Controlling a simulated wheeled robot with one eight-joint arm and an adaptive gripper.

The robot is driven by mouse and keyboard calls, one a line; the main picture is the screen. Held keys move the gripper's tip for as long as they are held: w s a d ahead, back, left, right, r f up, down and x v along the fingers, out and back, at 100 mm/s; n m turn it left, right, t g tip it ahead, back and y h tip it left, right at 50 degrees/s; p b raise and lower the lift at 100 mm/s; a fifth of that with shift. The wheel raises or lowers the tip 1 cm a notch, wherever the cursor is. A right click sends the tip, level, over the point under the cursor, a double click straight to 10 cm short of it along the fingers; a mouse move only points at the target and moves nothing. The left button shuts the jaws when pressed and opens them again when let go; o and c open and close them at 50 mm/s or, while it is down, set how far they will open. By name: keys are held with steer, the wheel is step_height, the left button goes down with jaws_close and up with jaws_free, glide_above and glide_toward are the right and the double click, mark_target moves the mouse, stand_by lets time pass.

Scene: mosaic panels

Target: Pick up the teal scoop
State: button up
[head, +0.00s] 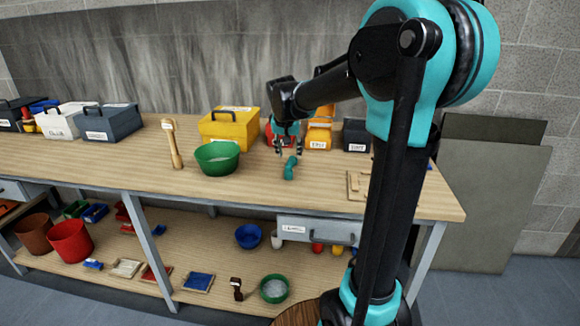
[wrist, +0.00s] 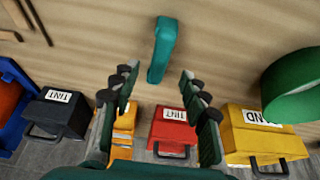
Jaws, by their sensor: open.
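The teal scoop (head: 291,168) lies on the workbench top, right of the green bowl. In the wrist view the scoop (wrist: 162,50) is a teal shape with a wider end at the top, lying ahead of the fingers and roughly centred between them. My gripper (head: 288,150) is open and empty above the bench, just behind the scoop in the head view. In the wrist view its two fingers (wrist: 156,85) are spread apart, with the scoop beyond their tips. I see no contact between fingers and scoop.
A green bowl (head: 217,157) and a yellow toolbox (head: 232,128) stand left of the scoop. A red box (wrist: 173,128), an orange box (head: 319,134) and a dark box (head: 356,135) stand behind. A wooden mallet-like tool (head: 172,145) is farther left. Bare wood surrounds the scoop.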

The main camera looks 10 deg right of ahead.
mark_target(291, 160)
steer(key=shift+w+x, duration=0.2)
steer(key=shift+x, duration=3.1)
steer(key=shift+d+r, duration=0.1)
steer(key=shift+r, duration=0.05)
jaws_close()
